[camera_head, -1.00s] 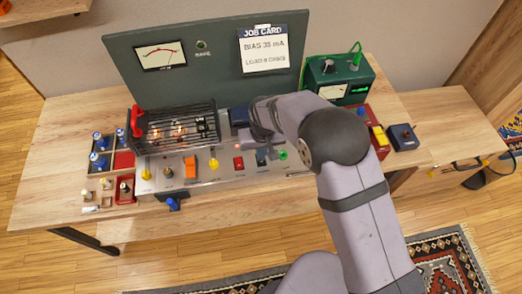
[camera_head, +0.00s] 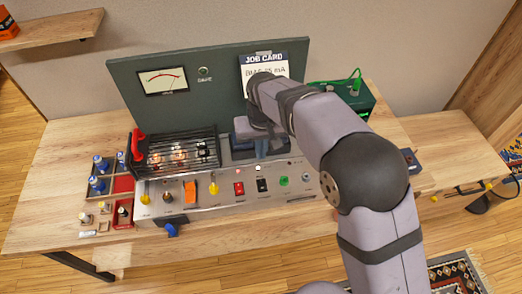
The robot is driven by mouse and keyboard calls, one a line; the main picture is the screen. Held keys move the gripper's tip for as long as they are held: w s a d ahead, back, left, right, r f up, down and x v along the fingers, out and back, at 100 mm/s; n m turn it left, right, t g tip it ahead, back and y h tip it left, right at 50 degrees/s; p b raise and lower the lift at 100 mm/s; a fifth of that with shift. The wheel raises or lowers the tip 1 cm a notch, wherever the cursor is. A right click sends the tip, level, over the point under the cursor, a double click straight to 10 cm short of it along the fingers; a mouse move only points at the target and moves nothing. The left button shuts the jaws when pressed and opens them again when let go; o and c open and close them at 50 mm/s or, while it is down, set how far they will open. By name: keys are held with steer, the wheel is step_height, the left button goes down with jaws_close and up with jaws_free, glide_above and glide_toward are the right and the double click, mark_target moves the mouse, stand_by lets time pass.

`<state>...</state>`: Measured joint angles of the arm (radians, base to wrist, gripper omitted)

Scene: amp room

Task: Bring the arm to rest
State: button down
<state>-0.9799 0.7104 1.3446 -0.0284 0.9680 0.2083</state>
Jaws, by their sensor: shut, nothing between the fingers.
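My arm reaches in from the lower right, with its forearm across the right part of the bench. My gripper (camera_head: 266,150) points down above the back of the amp chassis (camera_head: 216,206), in front of the green back panel (camera_head: 215,60). Its fingers are small and dark here. They look shut and empty, and clear of the front switches. My wrist covers the lower part of the job card (camera_head: 263,58).
A black cage (camera_head: 178,152) with glowing tubes stands left of my gripper. A green meter box (camera_head: 345,95) stands behind my forearm. Blue-topped parts (camera_head: 98,185) sit at left.

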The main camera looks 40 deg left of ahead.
steer(key=shift+r, duration=0.45)
steer(key=s+d+f+n+g+h, duration=0.1)
steer(key=s+d+f, duration=0.3)
steer(key=d, duration=0.3)
steer(key=s+d+f+n+g+h, duration=0.1)
steer(key=s+d+f, duration=0.35)
steer(key=d, duration=0.25)
steer(key=s+d+r+m+g, duration=0.1)
steer(key=s+d+r+m, duration=0.15)
steer(key=d, duration=0.85)
steer(key=s+d+r+m, duration=0.1)
steer(key=d+m, duration=0.2)
steer(key=d, duration=0.7)
steer(key=w+d+r+m+t, duration=0.1)
steer(key=w+d+r+m, duration=0.1)
steer(key=d, duration=0.2)
steer(key=w+d+r+m+t+y, duration=0.1)
steer(key=d+m, duration=0.2)
steer(key=d, duration=0.2)
steer(key=shift+w+r, duration=0.35)
steer(key=shift+r, duration=0.05)
